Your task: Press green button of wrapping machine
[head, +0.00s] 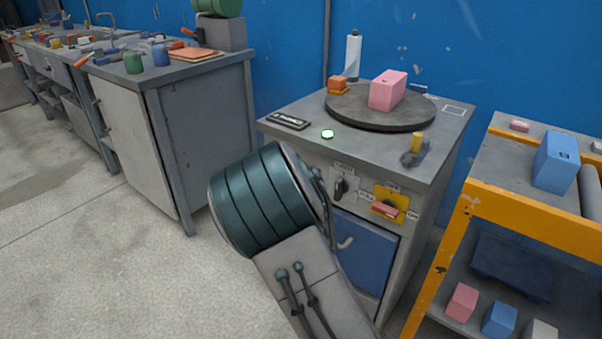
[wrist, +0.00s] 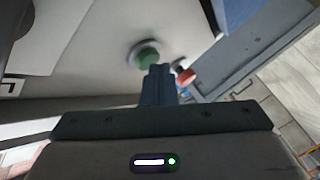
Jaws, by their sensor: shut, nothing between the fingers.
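The wrapping machine (head: 300,109) is a grey cabinet with a dark round turntable on top. In the wrist view, a round green button (wrist: 147,56) in a pale ring sits on its light panel. My gripper (wrist: 158,72) is shut and empty. Its fingertips are just below the green button in the picture; I cannot tell whether they touch it. A red button (wrist: 186,75) is close by on the right. In the head view my arm hides the gripper and part of the machine's front. A small round green-white light (head: 327,134) shows on the machine's top.
The front has a black selector (head: 341,187) and a red switch (head: 384,208). An orange-framed cart (head: 460,200) stands at right, a workbench (head: 200,70) at left.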

